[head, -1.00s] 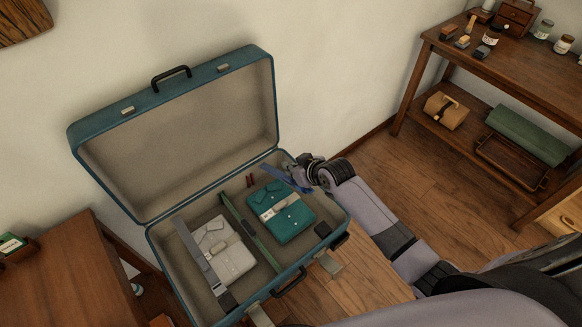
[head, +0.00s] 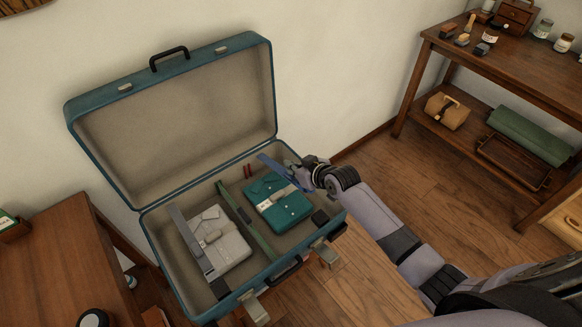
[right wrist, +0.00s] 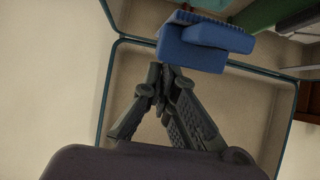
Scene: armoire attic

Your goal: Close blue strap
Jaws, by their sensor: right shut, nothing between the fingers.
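The blue strap (head: 270,161) stands raised and slanted at the right back of the open teal suitcase (head: 151,262). It also shows in the right wrist view (right wrist: 205,46), just beyond my fingertips. My right gripper (head: 302,176) is at the suitcase's right side, close to the strap. In the right wrist view its fingers (right wrist: 160,85) are together and empty; whether they touch the strap I cannot tell. A green strap (head: 247,220) runs along the middle and a grey strap (head: 188,238) lies over the left side. My left gripper is not in view.
Grey folded clothing (head: 217,240) and teal folded clothing (head: 283,207) lie in the suitcase. Its lid (head: 185,125) stands open at the back. A wooden desk (head: 60,265) is at left, a wooden shelf (head: 480,67) at right. Floor is clear between suitcase and shelf.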

